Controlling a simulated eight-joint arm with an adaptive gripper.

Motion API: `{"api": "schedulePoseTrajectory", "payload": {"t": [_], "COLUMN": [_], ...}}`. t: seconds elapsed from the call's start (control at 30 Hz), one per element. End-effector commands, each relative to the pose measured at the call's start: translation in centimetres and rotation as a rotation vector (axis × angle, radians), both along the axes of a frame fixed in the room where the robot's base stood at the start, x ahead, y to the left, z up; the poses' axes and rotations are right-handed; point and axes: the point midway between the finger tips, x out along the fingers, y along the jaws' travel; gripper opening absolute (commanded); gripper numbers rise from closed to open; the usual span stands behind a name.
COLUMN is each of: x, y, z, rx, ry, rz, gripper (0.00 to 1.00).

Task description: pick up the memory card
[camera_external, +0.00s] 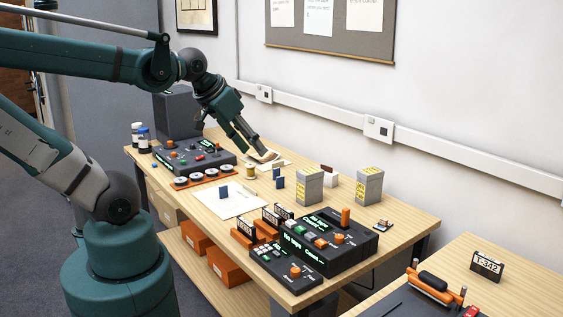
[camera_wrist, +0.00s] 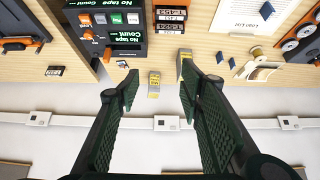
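A small dark flat piece with a pale patch (camera_external: 383,225) lies near the table's back edge at the right; it looks like the memory card, but it is too small to be sure. What seems to be the same piece shows in the wrist view (camera_wrist: 122,64), left of the fingers. Small blue upright pieces, one on the white sheet (camera_external: 223,192) and two beside it (camera_external: 280,182), are also card-like. My gripper (camera_external: 261,151) is above the table's far side, well left of the flat piece. In the wrist view my gripper (camera_wrist: 159,78) is open, with nothing held between its fingers.
Two grey-and-yellow boxes (camera_external: 310,186) (camera_external: 369,185) stand near the back edge. A black console (camera_external: 325,238) with orange knobs fills the front right, and another (camera_external: 193,155) the far left. The wall is close behind.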

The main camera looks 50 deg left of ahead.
Motion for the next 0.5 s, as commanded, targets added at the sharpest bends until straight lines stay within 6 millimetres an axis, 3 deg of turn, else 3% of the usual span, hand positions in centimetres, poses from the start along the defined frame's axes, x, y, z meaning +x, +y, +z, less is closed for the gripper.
{"api": "schedulePoseTrajectory", "payload": {"t": [0.5], "x": [0.51], "y": [0.27], "z": [0.15], "rx": [-0.008], "ry": [0.009], "rz": [0.018], "gripper": [0.39]}}
